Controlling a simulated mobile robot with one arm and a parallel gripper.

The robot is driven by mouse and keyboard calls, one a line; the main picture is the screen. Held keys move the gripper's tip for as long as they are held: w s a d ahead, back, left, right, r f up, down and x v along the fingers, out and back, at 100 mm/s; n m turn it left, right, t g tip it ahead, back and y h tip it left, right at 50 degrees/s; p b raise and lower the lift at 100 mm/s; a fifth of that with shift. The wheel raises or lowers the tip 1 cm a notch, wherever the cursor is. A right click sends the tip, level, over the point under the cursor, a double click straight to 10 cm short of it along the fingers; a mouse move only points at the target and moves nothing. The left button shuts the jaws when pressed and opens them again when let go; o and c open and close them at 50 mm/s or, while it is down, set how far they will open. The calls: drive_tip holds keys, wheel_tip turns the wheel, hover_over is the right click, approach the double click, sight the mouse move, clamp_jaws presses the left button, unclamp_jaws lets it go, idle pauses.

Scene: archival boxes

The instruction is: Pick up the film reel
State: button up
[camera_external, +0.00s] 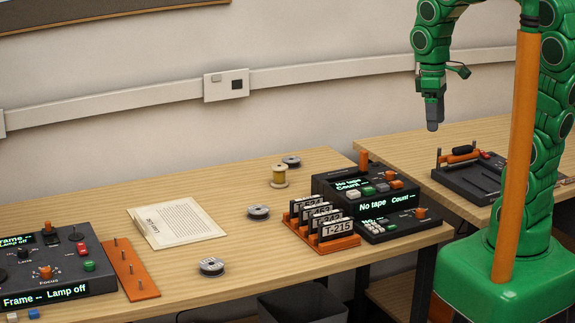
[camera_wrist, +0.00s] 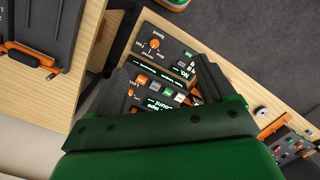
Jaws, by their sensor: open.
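Several small grey film reels lie on the left wooden table in the external view: one near the front edge (camera_external: 211,265), one in the middle (camera_external: 258,211) and one at the back (camera_external: 291,160). I cannot tell which one the task means. A small pale reel (camera_wrist: 262,112) also shows at the right of the wrist view. My gripper (camera_external: 432,127) hangs high over the right side, pointing down and well away from the reels. In the wrist view its two dark fingers (camera_wrist: 164,70) are apart, with nothing between them.
A yellow spool (camera_external: 279,177) stands near the back reel. An orange rack of tape cartridges (camera_external: 325,243) and a dark tape console (camera_external: 370,195) stand between my gripper and the reels. Papers (camera_external: 178,222), an orange peg board (camera_external: 131,270) and another console (camera_external: 60,268) are at left.

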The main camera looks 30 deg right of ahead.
drive_tip(key=w+a+f+n, duration=0.2)
drive_tip(key=w+a+n, duration=0.65)
drive_tip(key=a, duration=0.35)
drive_tip(key=n+t, duration=0.1)
drive_tip(key=n, duration=2.1)
approach(210, 262)
drive_tip(key=s+f, duration=0.1)
drive_tip(key=s, duration=0.2)
drive_tip(key=shift+w+a+f, duration=0.1)
drive_tip(key=shift+w+f, duration=0.05)
drive_tip(key=shift+f, duration=1.7)
drive_tip(key=shift+w+a+f, duration=0.15)
drive_tip(key=shift+f, duration=1.75)
drive_tip(key=shift+c, duration=0.4)
drive_tip(key=c, duration=0.9)
